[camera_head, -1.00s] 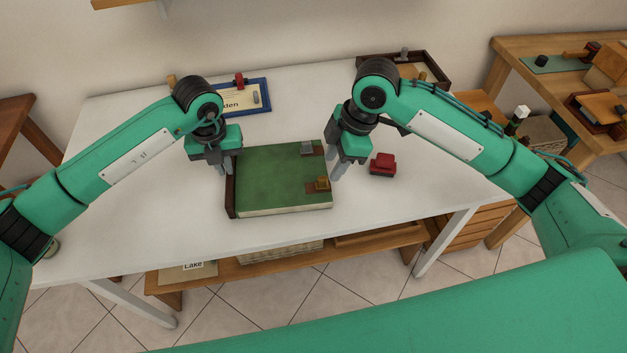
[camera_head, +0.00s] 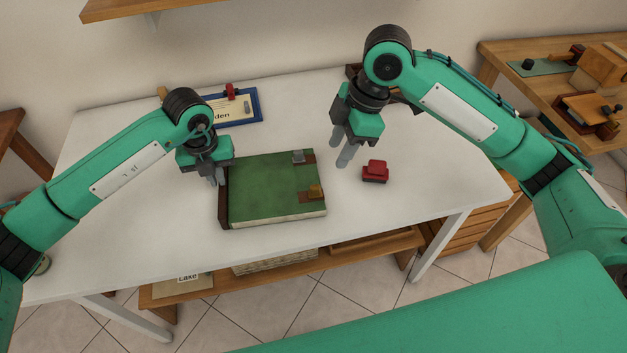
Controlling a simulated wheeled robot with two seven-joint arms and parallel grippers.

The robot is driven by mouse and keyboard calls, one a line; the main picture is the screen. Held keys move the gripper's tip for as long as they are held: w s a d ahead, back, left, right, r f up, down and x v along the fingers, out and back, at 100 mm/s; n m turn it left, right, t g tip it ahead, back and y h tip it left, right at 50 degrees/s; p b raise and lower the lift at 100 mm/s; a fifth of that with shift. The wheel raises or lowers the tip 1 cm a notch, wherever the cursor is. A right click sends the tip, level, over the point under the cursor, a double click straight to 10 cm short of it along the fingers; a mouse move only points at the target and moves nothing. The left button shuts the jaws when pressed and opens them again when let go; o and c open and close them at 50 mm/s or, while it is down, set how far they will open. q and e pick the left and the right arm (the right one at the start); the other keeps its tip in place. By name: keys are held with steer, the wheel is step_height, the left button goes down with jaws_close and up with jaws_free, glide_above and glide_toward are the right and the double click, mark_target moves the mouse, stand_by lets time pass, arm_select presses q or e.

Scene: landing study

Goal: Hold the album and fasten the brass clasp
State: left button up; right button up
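The green album (camera_head: 265,190) lies closed and flat on the white table, with a dark brown spine (camera_head: 223,208) at its left. The brass clasp (camera_head: 315,191) sits on a brown patch at the near right edge; I cannot tell whether it is fastened. A grey clasp (camera_head: 298,157) sits on another brown patch at the far right corner. My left gripper (camera_head: 216,180) is low at the album's spine side; its finger gap and any contact are unclear. My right gripper (camera_head: 347,158) is empty, above the table right of the album, with its two fingers apart.
A red object (camera_head: 375,171) lies on the white table (camera_head: 420,190), right of the album. A blue-framed sign (camera_head: 236,108) lies behind the album. A dark tray stands at the back, partly hidden by my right arm. The front left tabletop is clear.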

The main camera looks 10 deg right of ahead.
arm_select(q)
steer(key=o, duration=0.4)
steer(key=shift+s+a+f, duration=0.2)
steer(key=shift+a+f, duration=0.05)
steer(key=shift+f, duration=0.4)
steer(key=shift+s+a+f, duration=0.2)
steer(key=shift+f, duration=0.4)
steer(key=shift+c, duration=0.2)
steer(key=shift+o, duration=0.5)
steer(key=shift+a, duration=0.1)
arm_select(e)
steer(key=shift+a+f, duration=0.15)
steer(key=shift+a, duration=0.15)
arm_select(q)
steer(key=shift+d, duration=0.2)
arm_select(e)
steer(key=shift+d, duration=0.1)
arm_select(q)
steer(key=shift+d+r, duration=0.1)
steer(key=shift+r, duration=0.45)
step_height(320, 180, up, 13)
steer(key=shift+w+r, duration=0.15)
steer(key=shift+r, duration=0.05)
arm_select(e)
steer(key=shift+w+f, duration=0.1)
steer(key=shift+w, duration=0.35)
